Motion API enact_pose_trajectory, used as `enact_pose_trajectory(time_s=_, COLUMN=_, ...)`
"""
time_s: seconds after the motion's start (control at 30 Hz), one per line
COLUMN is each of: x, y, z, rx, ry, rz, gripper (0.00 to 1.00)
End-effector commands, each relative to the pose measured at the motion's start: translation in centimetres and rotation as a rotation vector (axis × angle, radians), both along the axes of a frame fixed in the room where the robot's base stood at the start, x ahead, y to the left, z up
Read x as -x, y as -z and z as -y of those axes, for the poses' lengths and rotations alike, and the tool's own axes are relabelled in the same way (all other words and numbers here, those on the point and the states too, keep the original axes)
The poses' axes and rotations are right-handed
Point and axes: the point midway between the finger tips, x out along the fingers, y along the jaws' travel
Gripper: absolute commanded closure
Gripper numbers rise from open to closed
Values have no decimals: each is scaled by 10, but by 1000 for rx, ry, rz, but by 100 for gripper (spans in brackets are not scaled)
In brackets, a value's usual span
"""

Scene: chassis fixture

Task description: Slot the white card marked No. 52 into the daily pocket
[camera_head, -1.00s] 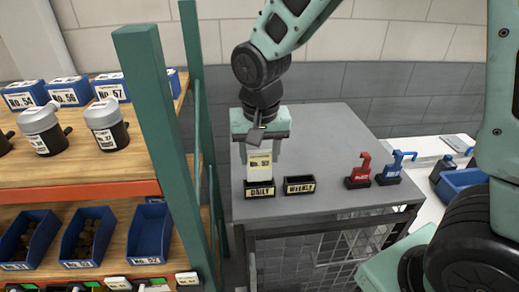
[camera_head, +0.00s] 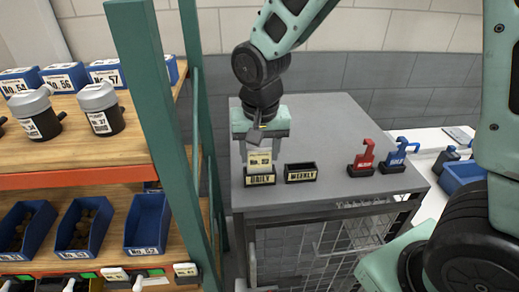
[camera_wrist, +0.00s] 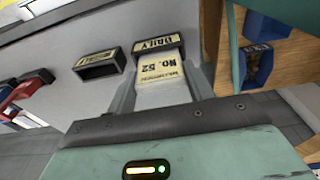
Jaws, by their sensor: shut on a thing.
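The white card marked No. 52 (camera_head: 258,158) stands upright with its lower end in the black daily pocket (camera_head: 261,180), behind the label. My gripper (camera_head: 260,150) is shut on the card from above. In the wrist view the card (camera_wrist: 162,82) shows its No. 52 print between my fingers, and its far end meets the daily pocket (camera_wrist: 158,44). How deep the card reaches inside is hidden by the pocket's front. The weekly pocket (camera_head: 300,173) sits just right of the daily pocket and looks empty.
The grey table (camera_head: 350,125) is clear behind the pockets. A red lockout piece (camera_head: 363,158) and a blue one (camera_head: 394,158) stand to the right. A green rack post (camera_head: 160,110) and shelves with boxes and blue bins stand close on the left.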

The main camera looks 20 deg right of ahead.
Motion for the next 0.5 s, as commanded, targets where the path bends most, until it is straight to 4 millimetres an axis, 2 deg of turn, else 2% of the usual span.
enact_pose_trajectory(time_s=0.33, x=0, y=1, z=0, rx=0, ry=0, rz=0, gripper=70)
enact_pose_trajectory(time_s=0.37, x=0, y=1, z=0, rx=0, ry=0, rz=0, gripper=43)
enact_pose_trajectory(time_s=0.4, x=0, y=1, z=0, rx=0, ry=0, rz=0, gripper=31)
enact_pose_trajectory(time_s=0.43, x=0, y=1, z=0, rx=0, ry=0, rz=0, gripper=23)
enact_pose_trajectory(time_s=0.5, x=0, y=1, z=0, rx=0, ry=0, rz=0, gripper=23)
